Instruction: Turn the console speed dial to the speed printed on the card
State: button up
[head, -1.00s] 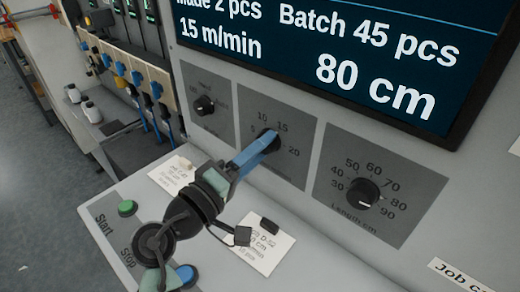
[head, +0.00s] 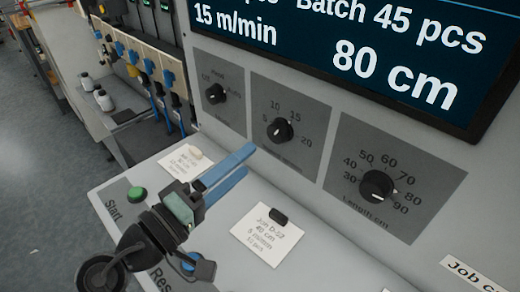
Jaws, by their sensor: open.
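The speed dial (head: 280,131) is a black knob on the middle grey panel, ringed by the numbers 5, 10, 15 and 20. Its pointer seems to face up and right, near 15; the mark is small. The screen (head: 340,50) reads 15 m/min and 80 cm. A white job card (head: 267,236) lies on the ledge under a small black clip or weight; it seems to read Job D-52, 40 cm, 5 m/min. My gripper (head: 247,161), with blue fingers, is open and empty, left of and below the speed dial, apart from it.
A length dial (head: 377,186) is on the right panel and a mode dial (head: 215,93) on the left. A second card (head: 178,164) lies behind my gripper under a pale weight. A green start button (head: 137,194) and a partly hidden blue button (head: 188,262) sit on the ledge.

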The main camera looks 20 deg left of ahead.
jog(key=shift+v, duration=2.25)
